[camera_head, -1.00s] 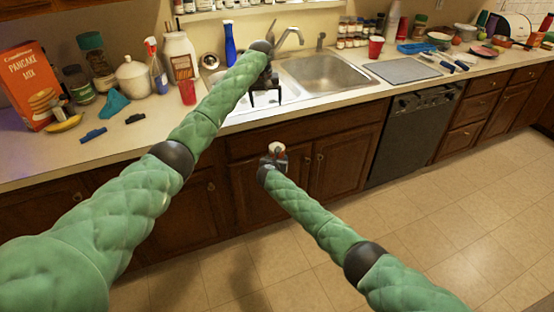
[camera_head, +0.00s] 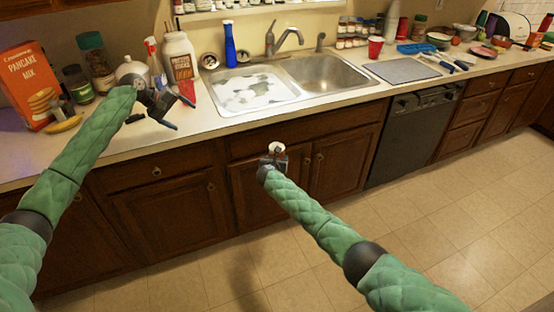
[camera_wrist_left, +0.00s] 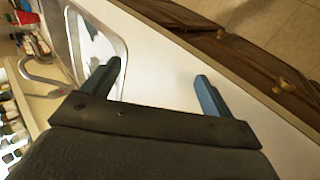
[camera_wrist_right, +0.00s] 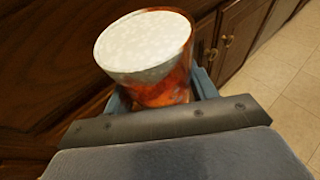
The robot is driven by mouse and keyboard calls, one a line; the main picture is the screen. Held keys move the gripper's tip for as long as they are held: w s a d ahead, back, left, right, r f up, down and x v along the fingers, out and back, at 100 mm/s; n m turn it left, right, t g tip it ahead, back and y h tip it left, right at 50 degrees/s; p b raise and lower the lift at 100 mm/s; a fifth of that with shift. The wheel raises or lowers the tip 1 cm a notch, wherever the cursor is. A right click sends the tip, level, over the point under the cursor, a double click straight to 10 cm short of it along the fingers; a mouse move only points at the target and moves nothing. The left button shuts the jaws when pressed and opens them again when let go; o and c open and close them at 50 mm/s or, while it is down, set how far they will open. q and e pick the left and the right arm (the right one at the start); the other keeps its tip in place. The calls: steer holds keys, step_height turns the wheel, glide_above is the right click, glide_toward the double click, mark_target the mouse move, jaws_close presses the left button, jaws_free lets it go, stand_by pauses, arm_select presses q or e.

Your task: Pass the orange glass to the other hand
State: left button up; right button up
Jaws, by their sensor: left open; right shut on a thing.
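The orange glass (camera_wrist_right: 165,85) is between the fingers of my right gripper (camera_wrist_right: 160,95) in the right wrist view. A pale, speckled white surface shows at its round end. In the head view my right gripper (camera_head: 273,158) holds the glass (camera_head: 277,148) in front of the lower cabinets, clear of the counter; there it is small and partly hidden. My left gripper (camera_head: 176,112) is open and empty over the counter, left of the sink. Its two separated fingers show in the left wrist view (camera_wrist_left: 155,88), with bare counter and the sink edge beyond.
The double sink (camera_head: 322,72) is behind the grippers. A red cup (camera_head: 188,92) stands by my left gripper, near a white jug (camera_head: 181,60) and a blue bottle (camera_head: 230,45). A pancake mix box (camera_head: 27,85) is at far left. The space before the cabinets is free.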

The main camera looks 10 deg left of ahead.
arm_select(q)
steer(key=s+d+f+m+g+y, duration=0.1)
steer(key=s+d+f+m, duration=0.1)
steer(key=s+d+f, duration=0.8)
steer(key=s+d+f+m, duration=0.1)
steer(key=s+f, duration=0.5)
steer(key=f, duration=1)
steer(key=s+d+f+m+g+y, duration=0.1)
steer(key=s+d+f+m, duration=0.1)
steer(key=s+d+f, duration=0.8)
steer(key=s+d+f+m+y, duration=0.1)
steer(key=s+d+f, duration=0.2)
steer(key=s+f, duration=0.4)
steer(key=s+d+f+m+g+y, duration=0.1)
steer(key=s+f, duration=0.6)
steer(key=s, duration=0.8)
steer(key=s+d+f+m+y, duration=0.1)
steer(key=s+d+f, duration=0.4)
steer(key=s, duration=0.7)
steer(key=shift+d+f+m+g+y, duration=0.3)
steer(key=shift+d+f+m+g, duration=0.1)
steer(key=shift+f+m, duration=0.5)
